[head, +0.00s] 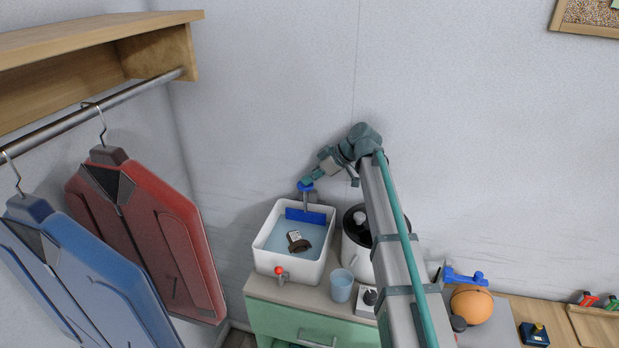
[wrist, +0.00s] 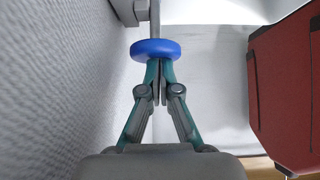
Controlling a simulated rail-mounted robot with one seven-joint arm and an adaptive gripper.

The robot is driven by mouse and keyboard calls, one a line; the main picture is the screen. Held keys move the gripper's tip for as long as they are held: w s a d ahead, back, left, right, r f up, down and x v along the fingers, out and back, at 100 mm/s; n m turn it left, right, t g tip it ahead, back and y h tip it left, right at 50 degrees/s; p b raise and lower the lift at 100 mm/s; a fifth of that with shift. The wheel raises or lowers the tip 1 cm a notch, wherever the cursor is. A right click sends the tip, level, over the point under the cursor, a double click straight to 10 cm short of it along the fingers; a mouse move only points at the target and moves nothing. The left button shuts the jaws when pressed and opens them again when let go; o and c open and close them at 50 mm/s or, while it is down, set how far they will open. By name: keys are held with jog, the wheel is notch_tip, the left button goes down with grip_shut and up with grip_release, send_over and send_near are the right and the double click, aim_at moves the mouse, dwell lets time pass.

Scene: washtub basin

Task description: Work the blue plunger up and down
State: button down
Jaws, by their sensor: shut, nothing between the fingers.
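The blue plunger's round knob (head: 304,186) tops a thin grey rod at the back of the white washtub (head: 262,249). A wide blue plate (head: 306,216) sits lower on the rod, by the back wall, near the pale blue water. My gripper (head: 308,180) is at the knob, coming from the upper right. In the wrist view, the knob (wrist: 155,50) is just beyond my gripper's fingertips (wrist: 159,68), which are shut together and hold nothing. I cannot tell whether the tips touch the knob.
A dark brown thing (head: 298,244) with a pale label lies in the tub. A red-topped tap (head: 280,272) is on its front. A white pot (head: 353,255) stands close right, a blue cup (head: 341,285) in front. Red (head: 150,235) and blue garments hang left.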

aim_at(312, 186)
notch_tip(312, 186, down, 4)
jog(key=shift+r+b, duration=0.2)
jog(key=shift+b, duration=0.7)
jog(key=shift+s, duration=0.1)
jog(key=shift+r, duration=0.1)
notch_tip(312, 186, up, 5)
jog(key=shift+f+p, duration=0.1)
jog(key=shift+p, duration=0.6)
jog(key=b+v, duration=0.4)
jog(key=v, duration=0.6)
jog(key=shift+f, duration=0.2)
